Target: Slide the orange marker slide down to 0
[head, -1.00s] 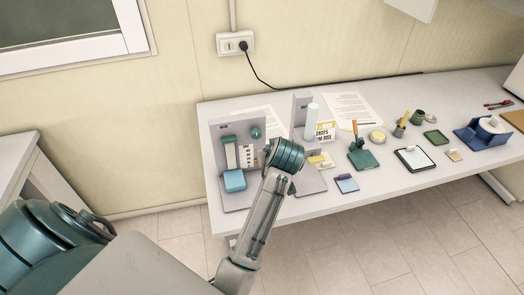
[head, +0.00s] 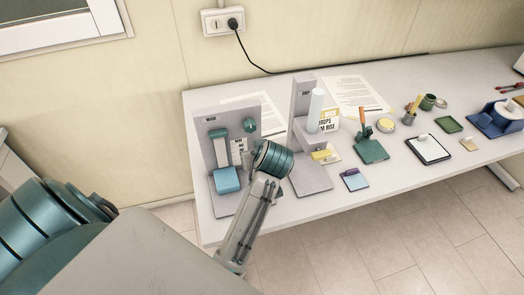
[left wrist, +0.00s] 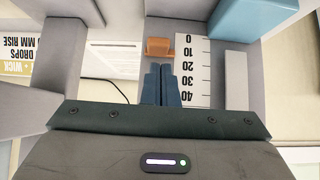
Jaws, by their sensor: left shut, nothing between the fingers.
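The orange marker slide (left wrist: 159,47) shows in the left wrist view, left of a white printed scale (left wrist: 190,70) and level with about 0 to 10. In this view 0 is at the top and 40 at the bottom. My left gripper (left wrist: 160,67) is shut and empty, its dark fingertips just below the marker in the picture. I cannot tell whether they touch it. In the head view the scale (head: 238,149) stands on the grey upright of the leftmost station. My left wrist hides the marker and fingers there. My right gripper is not in view.
A light blue block (head: 226,180) sits at the station's front left, and it shows top right in the left wrist view (left wrist: 250,17). A second grey stand (head: 303,105) with a white cylinder (head: 315,110) is close on the right. Several small items fill the table's right side.

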